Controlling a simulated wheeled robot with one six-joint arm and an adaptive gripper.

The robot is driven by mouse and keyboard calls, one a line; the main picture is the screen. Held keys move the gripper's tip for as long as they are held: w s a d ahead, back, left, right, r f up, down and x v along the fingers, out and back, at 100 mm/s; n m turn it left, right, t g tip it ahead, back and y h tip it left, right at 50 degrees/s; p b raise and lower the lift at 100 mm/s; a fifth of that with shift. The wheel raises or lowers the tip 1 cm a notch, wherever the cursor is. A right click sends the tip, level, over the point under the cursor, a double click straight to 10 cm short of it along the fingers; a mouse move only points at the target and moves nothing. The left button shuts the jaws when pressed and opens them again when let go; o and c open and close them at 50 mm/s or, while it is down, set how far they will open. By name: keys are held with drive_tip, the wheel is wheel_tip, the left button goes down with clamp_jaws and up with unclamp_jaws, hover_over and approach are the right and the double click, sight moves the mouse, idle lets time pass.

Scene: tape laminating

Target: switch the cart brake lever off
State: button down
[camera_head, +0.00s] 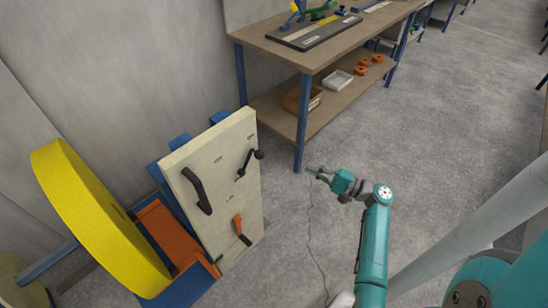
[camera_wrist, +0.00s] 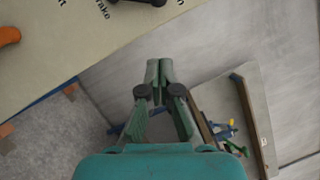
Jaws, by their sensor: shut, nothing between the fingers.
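The cart's cream panel (camera_head: 222,200) stands upright at the left in the head view. A black lever with a round knob (camera_head: 247,163) sits at its upper right, tilted up to the right. In the wrist view a black part (camera_wrist: 150,1) is cut off at the top edge, beside a printed label (camera_wrist: 102,9) that seems to read "brake". An orange-handled lever (camera_head: 238,226) is lower on the panel; orange also shows in the wrist view (camera_wrist: 8,35). My gripper (camera_head: 311,170) is shut and empty, right of the panel and apart from it. Its fingertips (camera_wrist: 158,68) meet in the wrist view.
A black grab handle (camera_head: 197,190) is on the panel's left. A wooden workbench (camera_head: 290,45) with a lower shelf stands at the back. Open grey floor (camera_head: 440,120) lies to the right. A thin cable (camera_head: 310,225) crosses the floor.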

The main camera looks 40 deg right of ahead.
drive_tip(key=s+a+r+x, duration=0.1)
drive_tip(key=a+x, duration=0.1)
drive_tip(key=x, duration=1.1)
drive_tip(key=shift+a, duration=0.2)
drive_tip(key=shift+s+r, duration=0.1)
drive_tip(key=shift+r, duration=0.05)
